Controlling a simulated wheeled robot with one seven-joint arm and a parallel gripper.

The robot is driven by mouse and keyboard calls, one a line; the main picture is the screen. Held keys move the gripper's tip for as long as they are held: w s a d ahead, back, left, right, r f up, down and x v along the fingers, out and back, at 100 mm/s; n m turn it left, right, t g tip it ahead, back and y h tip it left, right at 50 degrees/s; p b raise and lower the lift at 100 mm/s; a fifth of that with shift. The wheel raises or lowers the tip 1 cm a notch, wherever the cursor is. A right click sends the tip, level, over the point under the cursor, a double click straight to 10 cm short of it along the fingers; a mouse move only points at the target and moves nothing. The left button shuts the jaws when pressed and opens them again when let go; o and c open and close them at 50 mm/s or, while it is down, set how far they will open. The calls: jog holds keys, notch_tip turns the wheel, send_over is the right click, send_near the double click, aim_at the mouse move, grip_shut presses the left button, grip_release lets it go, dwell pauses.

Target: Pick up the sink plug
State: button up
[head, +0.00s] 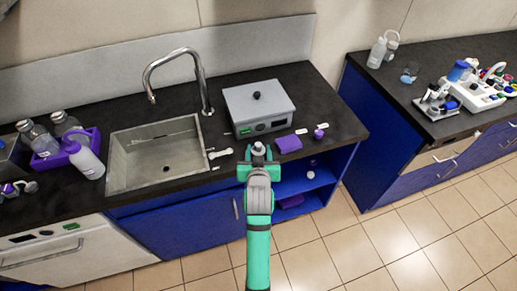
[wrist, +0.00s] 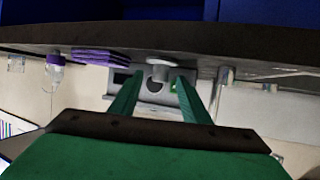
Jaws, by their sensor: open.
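A small pale grey knobbed piece, which looks like the sink plug (head: 258,149), is at the front edge of the dark counter, in front of a grey lidded box. My gripper (head: 258,162) is at the counter's front edge, right in front of the plug, with its green fingers spread. In the wrist view, which appears upside down, the plug (wrist: 158,72) shows between the two open fingertips (wrist: 159,80), with a gap on each side. I cannot tell exactly how deep it sits between them.
The grey box (head: 258,108) stands behind the plug. A purple sponge (head: 288,143) and a small purple-capped bottle (head: 319,134) are to the right. A white brush-like tool (head: 221,153) and the sink (head: 160,150) are to the left. Open blue shelves (head: 305,180) are below.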

aim_at(258, 148)
jog(key=shift+x, duration=2)
grip_shut()
